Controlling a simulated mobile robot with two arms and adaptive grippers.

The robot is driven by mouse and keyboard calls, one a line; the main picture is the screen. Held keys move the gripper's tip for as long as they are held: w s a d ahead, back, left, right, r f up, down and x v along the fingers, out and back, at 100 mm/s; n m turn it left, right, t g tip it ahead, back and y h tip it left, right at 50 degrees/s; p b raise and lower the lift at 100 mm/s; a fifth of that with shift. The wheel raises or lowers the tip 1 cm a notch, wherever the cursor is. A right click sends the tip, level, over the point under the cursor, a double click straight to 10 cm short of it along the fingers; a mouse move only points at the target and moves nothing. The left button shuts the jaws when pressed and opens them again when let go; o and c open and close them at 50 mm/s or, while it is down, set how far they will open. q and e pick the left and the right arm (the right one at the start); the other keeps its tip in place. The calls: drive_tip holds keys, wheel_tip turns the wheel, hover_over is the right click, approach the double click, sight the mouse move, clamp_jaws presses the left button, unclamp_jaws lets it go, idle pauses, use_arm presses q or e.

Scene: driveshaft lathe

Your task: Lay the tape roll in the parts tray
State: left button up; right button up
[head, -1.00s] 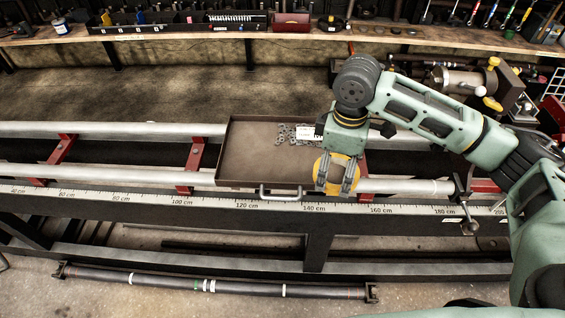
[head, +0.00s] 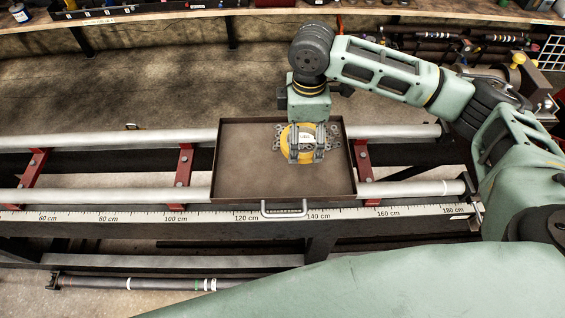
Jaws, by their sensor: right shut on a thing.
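The tape roll (head: 289,152) is a yellow ring between the fingers of my right gripper (head: 306,157). My right gripper is shut on it and points down over the right half of the parts tray. The parts tray (head: 237,180) is a brown, shallow, rimmed tray lying across the two rails, with a metal handle at its front. I cannot tell whether the roll touches the tray floor. The fingers hide part of the roll. My left gripper is not in view.
The tray's left half is bare. Silver rails (head: 110,141) on red brackets run left and right, with a ruler (head: 100,217) in front. A shaft (head: 170,284) lies below. A workbench (head: 180,13) stands behind.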

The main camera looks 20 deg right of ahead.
sight(286, 150)
drive_tip(key=a+f, duration=0.1)
drive_tip(key=s+a+f, duration=0.1)
drive_tip(key=a, duration=0.1)
drive_tip(key=a+f+p, duration=0.1)
drive_tip(key=a, duration=0.1)
drive_tip(key=shift+s+f, duration=0.1)
drive_tip(key=shift+s, duration=0.3)
drive_tip(key=shift+s+a+f, duration=0.15)
drive_tip(key=shift+a+f, duration=0.05)
drive_tip(key=shift+f, duration=0.25)
drive_tip(key=shift+s+a+f, duration=0.1)
drive_tip(key=shift+a+f, duration=0.1)
drive_tip(key=shift+f, duration=0.25)
wheel_tip(286, 150, down, 2)
drive_tip(key=shift+f+p, duration=0.15)
drive_tip(key=shift+p, duration=0.25)
drive_tip(key=shift+w+f, duration=0.1)
drive_tip(key=shift+f, duration=0.3)
drive_tip(key=o, duration=1)
drive_tip(key=shift+o, duration=0.9)
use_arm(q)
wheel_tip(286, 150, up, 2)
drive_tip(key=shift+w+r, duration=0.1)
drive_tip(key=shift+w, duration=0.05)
